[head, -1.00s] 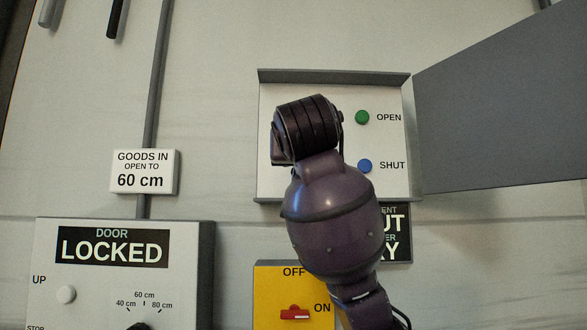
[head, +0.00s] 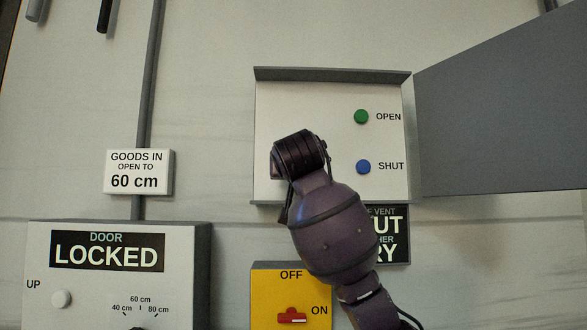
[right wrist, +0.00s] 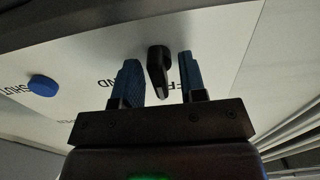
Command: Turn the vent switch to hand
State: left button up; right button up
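The vent switch is a black knob (right wrist: 158,70) on a white panel, in the right wrist view. Its long side runs roughly in line with my fingers. Letters "ND" show left of it and "FF" right of it; which mark it points to I cannot tell. My right gripper (right wrist: 160,62) is open, one blue finger on each side of the knob, with a gap visible on both sides. In the head view my right arm covers the knob and the gripper on the white panel (head: 330,90). My left gripper is not in view.
The panel has a green OPEN button (head: 361,117) and a blue SHUT button (head: 363,167). A grey flap (head: 500,120) stands out to its right. Below are a yellow box with a red switch (head: 292,315) and a grey DOOR LOCKED box (head: 190,285).

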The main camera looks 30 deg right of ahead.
jog(key=c, duration=0.7)
